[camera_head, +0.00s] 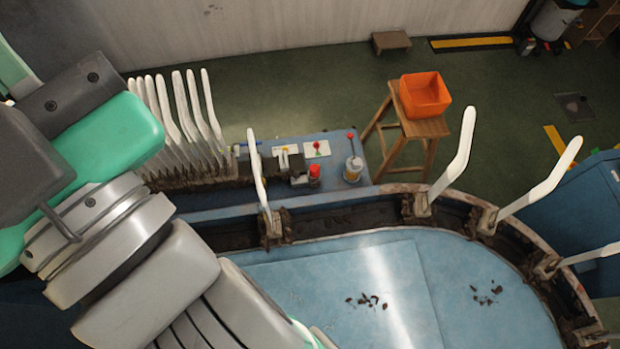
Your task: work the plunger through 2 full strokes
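A pale bottle-like pot (353,169) with a yellowish band stands at the right end of the blue bench. A thin stem rises from it to a small red knob (350,136); this looks like the plunger, standing raised above the pot. My arm comes in from the upper left and runs down to the bottom edge, across the left of the view. My gripper is outside the picture, so its opening and anything in it are hidden.
The blue bench (335,181) also holds a red-capped item (315,171), a small red lever (317,146) and a row of white sock boards (190,120). More upright boards (457,155) line the curved track. An orange bin (425,94) sits on a wooden stool (430,127) behind.

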